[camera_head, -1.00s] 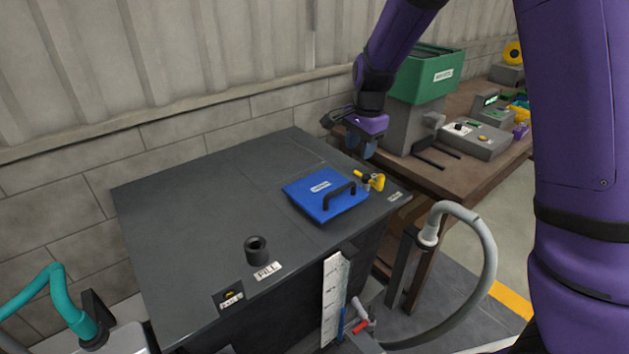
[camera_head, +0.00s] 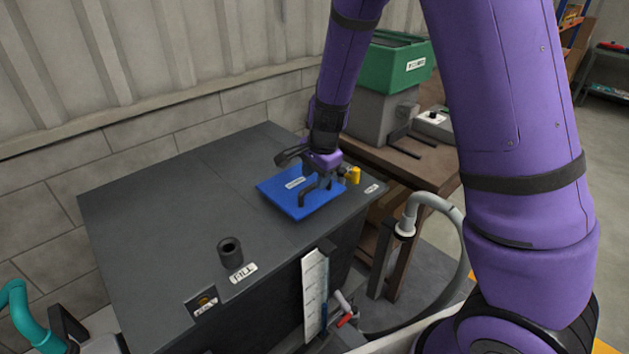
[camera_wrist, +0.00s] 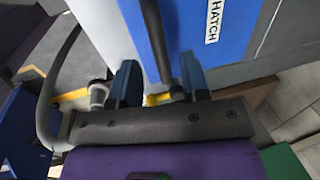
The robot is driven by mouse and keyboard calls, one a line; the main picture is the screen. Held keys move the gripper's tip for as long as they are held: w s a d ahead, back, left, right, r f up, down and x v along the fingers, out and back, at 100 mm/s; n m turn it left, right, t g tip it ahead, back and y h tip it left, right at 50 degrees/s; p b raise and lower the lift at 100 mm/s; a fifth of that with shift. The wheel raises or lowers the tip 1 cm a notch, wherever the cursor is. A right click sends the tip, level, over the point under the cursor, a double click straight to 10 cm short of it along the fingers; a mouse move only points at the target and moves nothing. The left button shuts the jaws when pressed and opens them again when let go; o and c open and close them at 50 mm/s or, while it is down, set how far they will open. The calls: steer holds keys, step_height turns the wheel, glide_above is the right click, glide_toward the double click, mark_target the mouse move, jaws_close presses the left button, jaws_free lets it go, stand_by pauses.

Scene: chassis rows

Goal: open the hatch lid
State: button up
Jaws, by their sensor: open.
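The blue hatch lid (camera_head: 277,193) lies flat and closed on top of the dark grey cabinet. In the wrist view the lid (camera_wrist: 225,55) carries a white "HATCH" label. Its black bar handle (camera_head: 306,194) is partly hidden by my gripper in the head view. In the wrist view the handle (camera_wrist: 155,40) runs from the top down between my fingers. My gripper (camera_wrist: 158,82) is open, with one blue finger on each side of the handle. I cannot tell whether either finger touches it. A yellow latch-like part (camera_head: 353,175) sits at the lid's right edge.
The cabinet top (camera_head: 170,210) is mostly clear, with a black filler neck (camera_head: 230,252) at the front. A green bin machine (camera_head: 385,70) stands on the brown bench at right. A grey hose (camera_head: 432,202) loops beside the cabinet's right side.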

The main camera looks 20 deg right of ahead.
steer(key=shift+w+f, duration=0.2)
steer(key=shift+f, duration=0.9)
steer(key=shift+c, duration=0.3)
jaws_close()
steer(key=shift+a+r, duration=0.15)
steer(key=shift+r, duration=0.05)
